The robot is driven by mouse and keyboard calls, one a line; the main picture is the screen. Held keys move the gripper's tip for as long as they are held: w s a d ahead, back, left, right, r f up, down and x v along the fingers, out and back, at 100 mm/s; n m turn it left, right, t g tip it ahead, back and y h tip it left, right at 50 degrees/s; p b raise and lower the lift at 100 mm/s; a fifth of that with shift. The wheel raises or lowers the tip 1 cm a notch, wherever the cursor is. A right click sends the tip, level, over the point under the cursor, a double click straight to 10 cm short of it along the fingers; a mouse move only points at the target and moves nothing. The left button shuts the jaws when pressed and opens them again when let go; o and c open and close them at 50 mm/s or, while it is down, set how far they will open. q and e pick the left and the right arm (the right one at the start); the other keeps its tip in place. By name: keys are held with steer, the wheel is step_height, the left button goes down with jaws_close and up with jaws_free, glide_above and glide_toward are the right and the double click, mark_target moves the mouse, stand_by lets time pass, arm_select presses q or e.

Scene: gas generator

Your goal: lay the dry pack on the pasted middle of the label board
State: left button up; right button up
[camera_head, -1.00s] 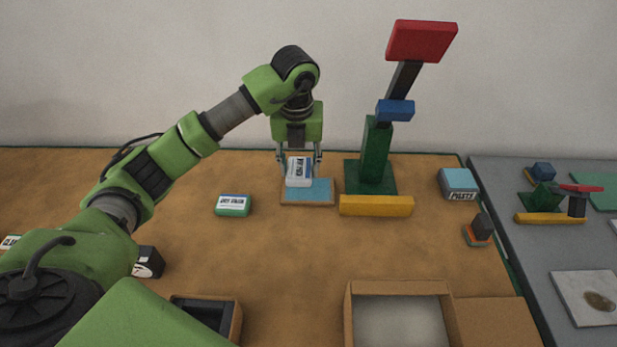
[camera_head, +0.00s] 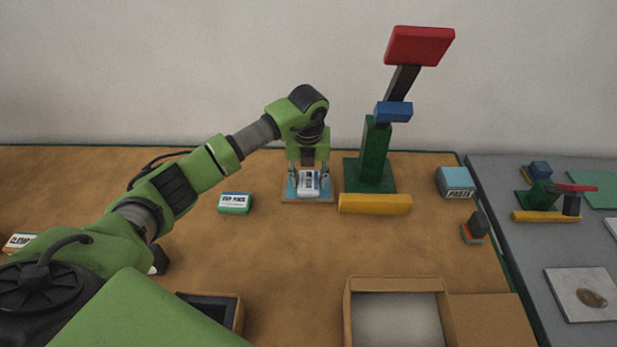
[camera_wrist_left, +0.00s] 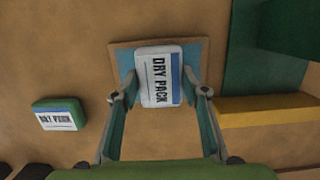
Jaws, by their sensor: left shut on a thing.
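A white dry pack (camera_head: 308,184) with a blue edge is between the fingers of my left gripper (camera_head: 309,178), which is shut on it. In the left wrist view the dry pack (camera_wrist_left: 160,78) shows its "DRY PACK" lettering between the fingertips (camera_wrist_left: 161,94). It is over the blue middle of the label board (camera_head: 290,200), with blue showing on both sides and the brown rim around; the board also shows in the wrist view (camera_wrist_left: 122,45). Whether the pack touches the board is hard to tell. My right gripper is not in view.
A green-sided pack (camera_head: 235,204) lies left of the board. Close on the right stand a green post with a red top (camera_head: 375,160) and a yellow bar (camera_head: 375,204). A paste box (camera_head: 456,182) is farther right. An open carton (camera_head: 397,285) is in front.

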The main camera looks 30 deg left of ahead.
mark_target(308, 186)
arm_select(q)
steer(key=o, duration=1.1)
steer(key=shift+f, duration=0.1)
step_height(308, 186, up, 12)
steer(key=s+b, duration=0.1)
steer(key=shift+s+d, duration=0.35)
steer(key=shift+d, duration=0.05)
